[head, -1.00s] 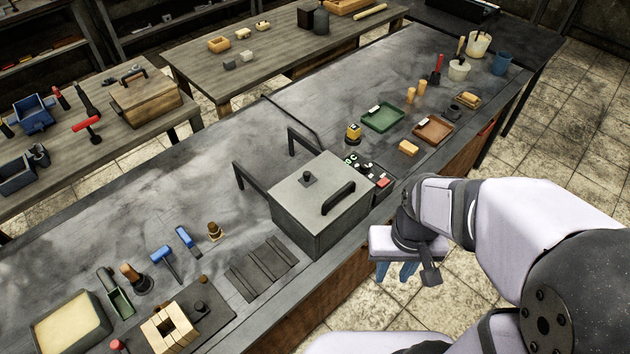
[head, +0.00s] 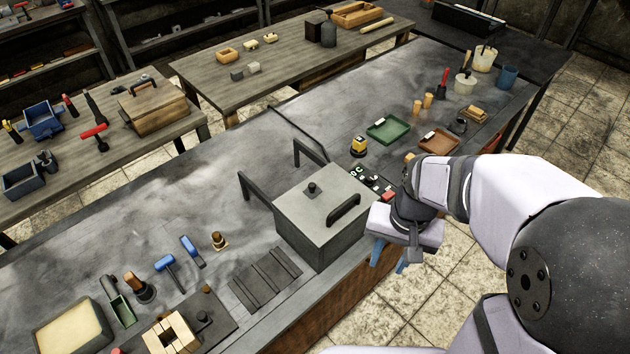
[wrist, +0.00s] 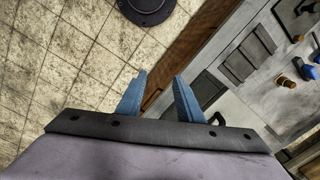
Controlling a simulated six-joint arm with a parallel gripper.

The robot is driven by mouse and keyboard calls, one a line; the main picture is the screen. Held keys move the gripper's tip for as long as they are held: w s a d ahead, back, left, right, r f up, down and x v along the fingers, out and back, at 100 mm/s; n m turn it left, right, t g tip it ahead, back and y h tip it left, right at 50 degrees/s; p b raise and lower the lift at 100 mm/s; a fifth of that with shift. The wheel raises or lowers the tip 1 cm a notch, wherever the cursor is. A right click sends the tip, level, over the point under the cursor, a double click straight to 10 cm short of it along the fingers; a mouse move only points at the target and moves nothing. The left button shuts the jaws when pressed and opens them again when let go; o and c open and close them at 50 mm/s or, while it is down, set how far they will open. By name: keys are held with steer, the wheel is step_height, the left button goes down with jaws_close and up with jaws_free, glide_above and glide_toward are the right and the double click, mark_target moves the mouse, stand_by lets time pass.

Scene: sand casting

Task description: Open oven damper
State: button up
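The oven is a grey metal box (head: 318,232) near the front edge of the dark workbench. Its top carries a small dark knob (head: 312,188), which may be the damper, and a black bar handle (head: 344,208). My gripper (head: 388,260) is just right of the oven, beyond the bench's front edge, with its blue fingers pointing down. In the wrist view the fingers (wrist: 160,76) are apart with nothing between them. The oven (wrist: 230,108) shows there partly behind the right finger, with its handle (wrist: 216,118) beside that finger.
A control panel with coloured buttons (head: 372,180) sits right of the oven, partly hidden by my arm. Dark strips (head: 265,280), blue-headed hammers (head: 166,264) and a green tray (head: 388,131) lie on the bench.

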steer(key=w+a+r+m+y, duration=0.1)
steer(key=w+a+r+m, duration=0.1)
steer(key=w+a+m, duration=0.3)
steer(key=w+a+r+m+y, duration=0.1)
steer(key=w+m, duration=0.2)
steer(key=w, duration=0.5)
steer(key=m+y, duration=0.2)
steer(key=m, duration=0.5)
glide_toward(312, 185)
steer(key=shift+p+x, duration=0.65)
steer(key=shift+x, duration=3.3)
steer(key=shift+w, duration=0.1)
jaws_close()
